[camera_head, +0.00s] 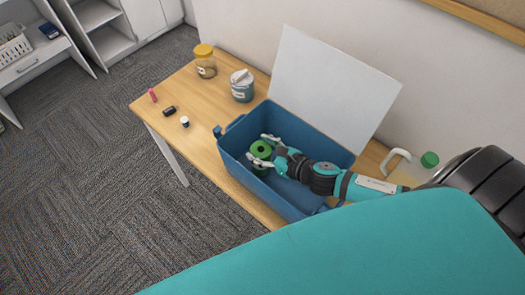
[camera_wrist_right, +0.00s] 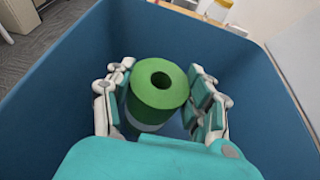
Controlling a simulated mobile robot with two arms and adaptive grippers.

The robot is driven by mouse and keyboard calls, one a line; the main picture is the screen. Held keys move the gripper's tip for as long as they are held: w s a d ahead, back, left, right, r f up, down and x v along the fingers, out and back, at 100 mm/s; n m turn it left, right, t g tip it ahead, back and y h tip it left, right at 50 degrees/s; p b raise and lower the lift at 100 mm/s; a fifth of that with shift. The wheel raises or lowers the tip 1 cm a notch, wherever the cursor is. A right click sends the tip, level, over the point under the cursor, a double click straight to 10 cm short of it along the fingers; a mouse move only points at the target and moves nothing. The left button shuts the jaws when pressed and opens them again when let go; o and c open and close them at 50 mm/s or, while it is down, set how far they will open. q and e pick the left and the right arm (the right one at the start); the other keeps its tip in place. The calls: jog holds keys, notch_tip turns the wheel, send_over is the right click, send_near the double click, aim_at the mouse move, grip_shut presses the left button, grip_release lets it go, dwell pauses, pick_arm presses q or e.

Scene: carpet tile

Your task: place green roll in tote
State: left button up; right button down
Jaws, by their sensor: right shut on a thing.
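The green roll (camera_head: 261,148) is inside the blue tote (camera_head: 238,177), near its left end in the head view. My right gripper (camera_head: 264,152) reaches into the tote and is shut on the roll. In the right wrist view the roll (camera_wrist_right: 157,90) stands upright with its open core facing up, between the two fingers of the right gripper (camera_wrist_right: 160,95). The tote's blue walls (camera_wrist_right: 62,85) surround it there. Whether the roll's bottom touches the tote floor is hard to tell. My left gripper is not in view.
The tote stands on a wooden table (camera_head: 190,88), its white lid (camera_head: 330,85) open against the wall. A yellow-lidded jar (camera_head: 205,63), a white-lidded container (camera_head: 242,88) and small items (camera_head: 169,111) stand left. A green-capped jug (camera_head: 415,167) is at right, near my arm.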

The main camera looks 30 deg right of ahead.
jog(key=shift+f, duration=1.2)
jog(key=shift+f, duration=0.1)
jog(key=shift+c, duration=2.4)
grip_release()
